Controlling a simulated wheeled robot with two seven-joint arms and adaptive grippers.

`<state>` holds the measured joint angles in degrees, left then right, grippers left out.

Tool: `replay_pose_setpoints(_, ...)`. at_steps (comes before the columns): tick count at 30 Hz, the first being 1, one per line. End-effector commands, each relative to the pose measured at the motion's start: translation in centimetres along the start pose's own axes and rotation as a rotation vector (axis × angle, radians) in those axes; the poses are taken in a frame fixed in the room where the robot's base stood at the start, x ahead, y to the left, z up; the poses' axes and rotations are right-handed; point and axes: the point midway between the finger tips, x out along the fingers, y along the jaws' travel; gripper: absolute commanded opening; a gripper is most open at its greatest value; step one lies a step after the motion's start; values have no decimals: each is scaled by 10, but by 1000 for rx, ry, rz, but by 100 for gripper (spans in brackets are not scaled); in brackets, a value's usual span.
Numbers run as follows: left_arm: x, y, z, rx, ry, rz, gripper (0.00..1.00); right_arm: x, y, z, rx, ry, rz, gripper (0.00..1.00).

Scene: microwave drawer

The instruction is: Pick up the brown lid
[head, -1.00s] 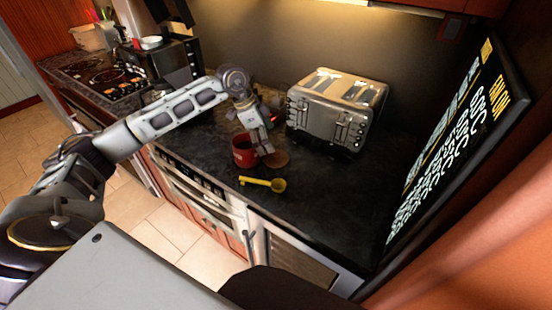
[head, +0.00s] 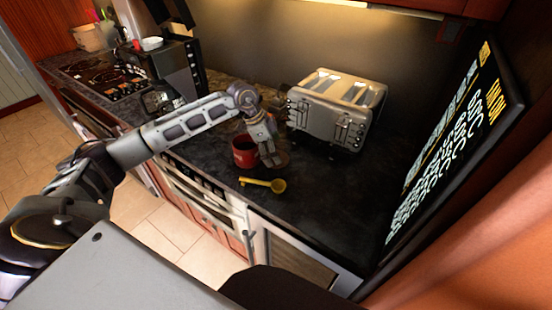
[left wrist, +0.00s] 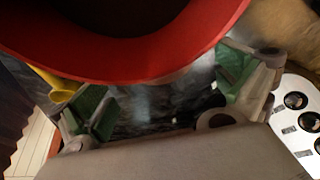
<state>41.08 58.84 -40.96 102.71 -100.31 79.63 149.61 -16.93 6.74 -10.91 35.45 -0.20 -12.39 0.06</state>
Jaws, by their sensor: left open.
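The brown lid (head: 282,160) lies on the dark counter just right of the red mug (head: 244,154), partly hidden by my left gripper. My left gripper (head: 269,162) points down over the lid, close beside the mug; I cannot tell whether it touches the lid. In the left wrist view, its green-padded fingers (left wrist: 167,100) are spread apart, with dark counter between them. The red mug's rim (left wrist: 130,72) fills the top of that view, and I cannot make out the lid there. My right gripper is not in view.
A yellow scoop (head: 264,185) lies in front of the mug. A silver toaster (head: 335,118) stands behind and right of the gripper. A black panel with white writing (head: 455,150) rises at the right. The counter in front of the toaster is clear.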

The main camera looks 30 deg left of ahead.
Motion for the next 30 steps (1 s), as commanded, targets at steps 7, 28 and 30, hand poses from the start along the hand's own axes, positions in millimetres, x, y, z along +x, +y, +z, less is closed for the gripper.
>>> replay_pose_setpoints(7, 13, 0, 0, 0, 1, -1, 100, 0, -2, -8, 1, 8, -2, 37)
replay_pose_setpoints(28, 12, 0, 0, 0, 1, -1, 63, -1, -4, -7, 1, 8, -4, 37)
replay_pose_setpoints(30, 13, 0, 0, 0, 0, -1, 54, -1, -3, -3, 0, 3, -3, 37)
